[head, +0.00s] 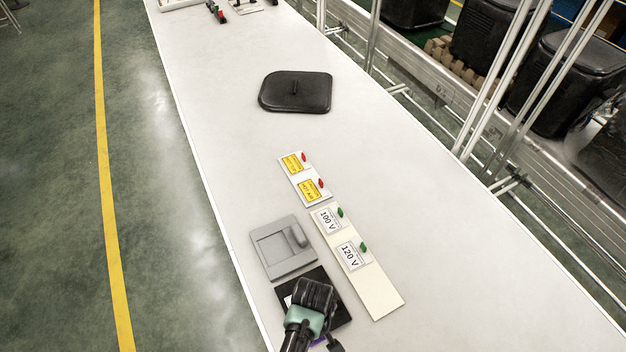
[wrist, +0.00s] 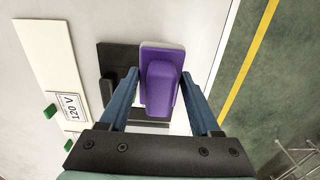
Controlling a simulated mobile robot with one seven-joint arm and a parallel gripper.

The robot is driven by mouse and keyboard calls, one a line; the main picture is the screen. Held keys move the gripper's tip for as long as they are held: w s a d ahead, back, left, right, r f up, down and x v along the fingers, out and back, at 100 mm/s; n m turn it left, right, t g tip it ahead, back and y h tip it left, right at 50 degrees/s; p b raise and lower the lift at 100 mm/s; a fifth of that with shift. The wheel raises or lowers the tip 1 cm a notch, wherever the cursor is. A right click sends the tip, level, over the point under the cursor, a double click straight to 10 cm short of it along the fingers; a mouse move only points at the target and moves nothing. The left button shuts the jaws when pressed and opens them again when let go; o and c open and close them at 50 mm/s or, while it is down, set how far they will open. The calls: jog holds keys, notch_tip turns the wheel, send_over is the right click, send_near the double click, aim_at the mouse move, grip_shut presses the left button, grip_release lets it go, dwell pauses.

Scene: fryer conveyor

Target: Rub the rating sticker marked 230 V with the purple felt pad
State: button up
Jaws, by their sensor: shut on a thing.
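A purple felt pad with a raised grip (wrist: 160,85) is between the two blue fingers of my gripper (wrist: 160,76), which is shut on the grip. In the head view my gripper (head: 310,318) is over the dark plate (head: 341,313), and only a sliver of purple shows beside it. I cannot tell whether the pad is clear of the surface below. No sticker marked 230 V is readable in either view. White stickers marked 100 V (head: 327,220) and 120 V (head: 349,255) lie on a cream strip (head: 378,295), each beside a green tab.
A grey holder with a recess (head: 270,265) lies left of the strip. Yellow labels with red tabs (head: 293,163) are farther up. A black lid-like slab (head: 296,91) lies beyond. The right side of the white table (head: 420,200) is clear; railings stand past its right edge.

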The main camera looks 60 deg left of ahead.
jog(key=shift+r+p, duration=0.8)
jog(key=shift+r, duration=0.45)
